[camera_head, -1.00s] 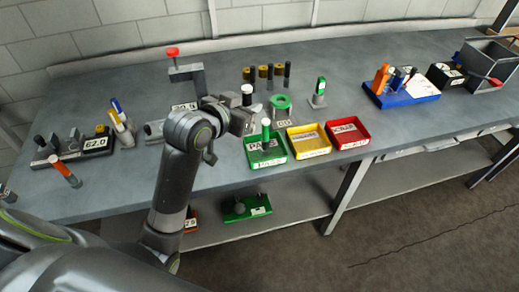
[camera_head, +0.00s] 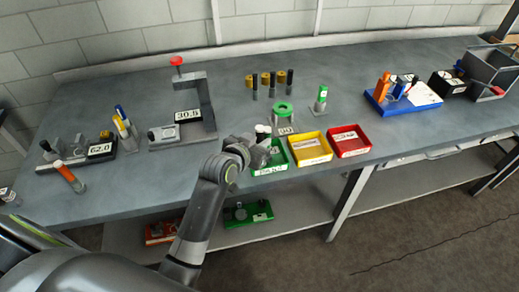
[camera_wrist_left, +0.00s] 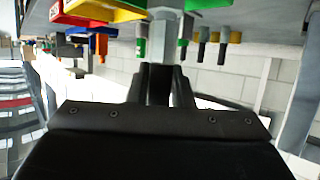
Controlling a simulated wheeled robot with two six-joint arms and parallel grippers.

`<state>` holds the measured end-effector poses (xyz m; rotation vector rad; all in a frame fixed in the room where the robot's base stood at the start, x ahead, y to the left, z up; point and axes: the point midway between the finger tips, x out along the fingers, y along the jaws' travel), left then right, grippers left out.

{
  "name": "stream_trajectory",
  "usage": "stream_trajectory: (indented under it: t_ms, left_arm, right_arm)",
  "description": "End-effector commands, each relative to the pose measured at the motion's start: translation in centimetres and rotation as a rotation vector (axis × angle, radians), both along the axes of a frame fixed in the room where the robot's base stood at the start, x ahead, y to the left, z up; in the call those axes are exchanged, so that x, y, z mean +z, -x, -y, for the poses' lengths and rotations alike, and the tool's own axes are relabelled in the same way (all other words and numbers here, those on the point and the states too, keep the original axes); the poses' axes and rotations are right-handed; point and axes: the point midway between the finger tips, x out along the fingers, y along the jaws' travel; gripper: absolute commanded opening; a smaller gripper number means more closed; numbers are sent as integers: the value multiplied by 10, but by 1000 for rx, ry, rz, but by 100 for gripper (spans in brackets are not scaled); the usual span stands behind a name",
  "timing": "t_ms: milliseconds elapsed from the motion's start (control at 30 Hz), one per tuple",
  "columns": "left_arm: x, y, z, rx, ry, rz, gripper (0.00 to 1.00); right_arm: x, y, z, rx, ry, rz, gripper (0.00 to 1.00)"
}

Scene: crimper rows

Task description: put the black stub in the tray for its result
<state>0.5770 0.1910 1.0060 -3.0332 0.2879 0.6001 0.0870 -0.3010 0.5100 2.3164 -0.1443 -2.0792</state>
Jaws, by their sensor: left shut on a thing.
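My left gripper (camera_head: 262,146) is at the left end of the green tray (camera_head: 270,171). It is shut on a dark stub with a pale top (camera_head: 263,129), held upright; I take this for the black stub. In the left wrist view the piece (camera_wrist_left: 165,28) looks grey between the dark fingers (camera_wrist_left: 162,80). Its lower end is hidden in the head view, so I cannot tell whether it touches the tray. The yellow tray (camera_head: 311,158) and red tray (camera_head: 352,153) stand to the right of the green one. My right gripper is out of view.
A press-like stand (camera_head: 207,100) with a 30.9 display (camera_head: 187,115) stands behind left. Several dark stubs (camera_head: 272,85) stand at the back. A green ring fixture (camera_head: 283,109) and a small green-faced device (camera_head: 321,97) stand behind the trays.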

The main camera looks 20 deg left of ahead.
Motion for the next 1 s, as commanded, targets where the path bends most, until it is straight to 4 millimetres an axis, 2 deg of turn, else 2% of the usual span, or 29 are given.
stream_trajectory:
  t_ms: [233, 633, 667, 800, 1000]
  left_arm:
    - [-33, 1, 0, 0, 0, -3, 0]
    - [-40, 0, 0, 0, 1, -1, 0]
    - [-41, 1, 0, 0, 1, -2, 21]
    - [-40, 1, 0, 0, 1, -2, 40]
    - [-40, 1, 0, 0, 1, -2, 42]
  right_arm:
    - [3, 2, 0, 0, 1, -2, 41]
    - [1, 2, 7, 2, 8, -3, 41]
    - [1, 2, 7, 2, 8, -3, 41]
    - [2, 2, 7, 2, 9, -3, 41]
    - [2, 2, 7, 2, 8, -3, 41]
